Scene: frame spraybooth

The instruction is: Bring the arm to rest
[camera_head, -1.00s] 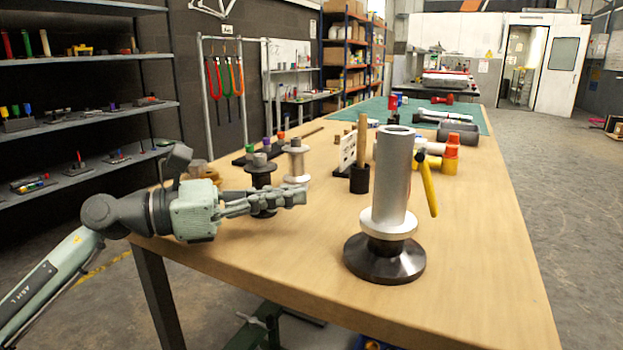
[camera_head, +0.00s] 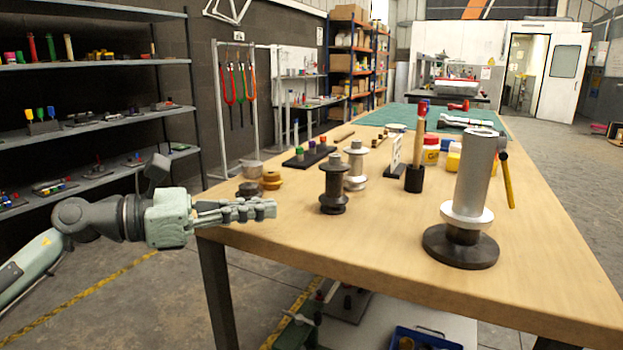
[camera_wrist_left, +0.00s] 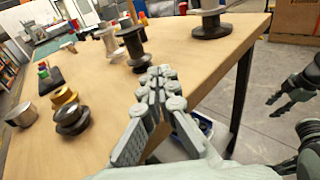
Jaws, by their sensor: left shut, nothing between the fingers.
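My left gripper (camera_head: 268,208) is shut and empty in the head view, its fingers level, pointing right over the near left edge of the wooden table (camera_head: 400,260). In the left wrist view the same gripper (camera_wrist_left: 162,74) has its fingers together with nothing held. A dark spool (camera_head: 334,188) stands on the table beyond and right of the fingertips, apart from them. In the left wrist view my right gripper (camera_wrist_left: 282,102) shows dark at the right, off the table; its finger gap is unclear. The head view does not show it.
A tall silver cylinder (camera_head: 476,170) stands on a black-based spool at the table's right. A light spool (camera_head: 356,168), a brass-coloured part (camera_head: 270,180) and a black holder (camera_head: 414,178) also stand there. Shelves (camera_head: 100,115) line the left. Floor left of the table is clear.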

